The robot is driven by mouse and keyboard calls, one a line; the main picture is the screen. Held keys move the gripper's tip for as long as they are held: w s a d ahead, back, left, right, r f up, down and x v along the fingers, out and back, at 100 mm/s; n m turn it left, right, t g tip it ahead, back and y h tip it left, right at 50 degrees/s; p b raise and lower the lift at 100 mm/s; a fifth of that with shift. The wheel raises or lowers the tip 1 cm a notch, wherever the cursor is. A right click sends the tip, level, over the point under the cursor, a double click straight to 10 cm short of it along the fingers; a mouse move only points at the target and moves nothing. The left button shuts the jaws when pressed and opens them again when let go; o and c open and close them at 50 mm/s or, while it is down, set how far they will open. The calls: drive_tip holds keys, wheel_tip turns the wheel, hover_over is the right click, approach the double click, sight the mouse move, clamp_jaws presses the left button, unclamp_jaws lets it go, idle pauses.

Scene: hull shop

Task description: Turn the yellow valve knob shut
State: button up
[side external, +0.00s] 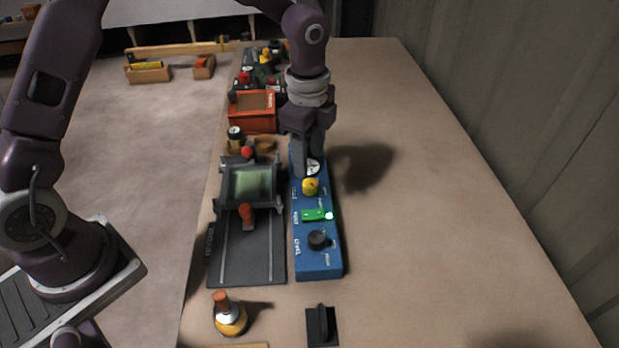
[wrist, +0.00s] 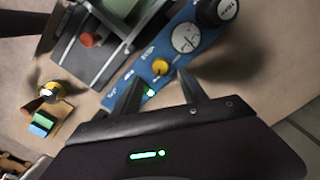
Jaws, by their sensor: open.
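The yellow valve knob (side external: 310,186) sits on a long blue panel (side external: 318,265), between a white round gauge and a green strip. In the wrist view the yellow knob (wrist: 160,68) shows just beyond and between the fingertips, on the blue panel (wrist: 205,42). My gripper (side external: 310,152) points down above the gauge end of the panel. In the wrist view my gripper (wrist: 160,80) has its fingers apart with nothing held between them. I see no contact with the knob, and the exact height of the fingertips is unclear.
The panel also bears the gauge (side external: 313,167), a green strip (side external: 313,215) with a lit lamp, and a black knob (side external: 318,238). A grey fixture (side external: 248,185) stands close on the left. An orange box (side external: 253,112) is behind. The bench on the right is clear.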

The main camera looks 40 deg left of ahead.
sight(310, 183)
wheel_tip(310, 183, down, 7)
drive_tip(key=shift+w, duration=0.1)
clamp_jaws()
idle(0.3)
